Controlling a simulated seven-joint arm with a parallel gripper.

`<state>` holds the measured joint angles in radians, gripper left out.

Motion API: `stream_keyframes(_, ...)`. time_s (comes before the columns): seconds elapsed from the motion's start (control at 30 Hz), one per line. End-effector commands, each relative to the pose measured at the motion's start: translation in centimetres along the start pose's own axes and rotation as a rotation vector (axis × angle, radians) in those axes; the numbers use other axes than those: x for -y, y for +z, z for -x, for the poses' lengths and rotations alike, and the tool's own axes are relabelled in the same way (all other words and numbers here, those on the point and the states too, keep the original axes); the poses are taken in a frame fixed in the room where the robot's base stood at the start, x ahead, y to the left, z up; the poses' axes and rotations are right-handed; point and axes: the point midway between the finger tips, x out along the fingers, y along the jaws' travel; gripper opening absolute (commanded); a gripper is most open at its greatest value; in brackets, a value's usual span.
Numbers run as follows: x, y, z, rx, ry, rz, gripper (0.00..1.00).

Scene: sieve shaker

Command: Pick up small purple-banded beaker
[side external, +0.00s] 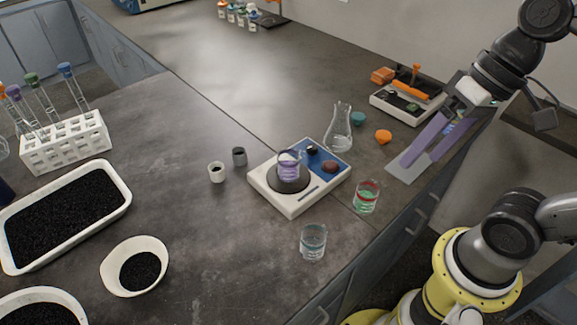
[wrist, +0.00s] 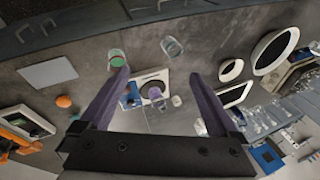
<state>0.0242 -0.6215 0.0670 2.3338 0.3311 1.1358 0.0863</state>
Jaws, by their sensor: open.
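The small purple-banded beaker (side external: 289,165) stands upright on the dark round plate of a white and blue device (side external: 296,200). In the wrist view the beaker (wrist: 156,93) shows small and far below, in the space between my fingers. My gripper (side external: 418,162) is open and empty, raised at the right of the side view, well apart from the beaker. In the wrist view its two purple fingers (wrist: 159,74) are spread wide.
A red-banded beaker with green contents (side external: 366,197), a clear blue-grey beaker (side external: 313,242) and a glass flask (side external: 338,130) stand around the device. Two small cups (side external: 217,172) are to its left. A test-tube rack (side external: 65,145) and trays are farther left.

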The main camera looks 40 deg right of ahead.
Motion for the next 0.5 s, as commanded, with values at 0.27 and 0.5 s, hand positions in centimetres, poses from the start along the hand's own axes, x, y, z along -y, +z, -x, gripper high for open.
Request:
stream_keyframes(0.27,5.0,-4.5,-2.0,0.356,-0.225,-0.348,0.97)
stream_keyframes(0.5,6.4,-11.6,-5.3,0.637,-0.452,-0.686,0.97)
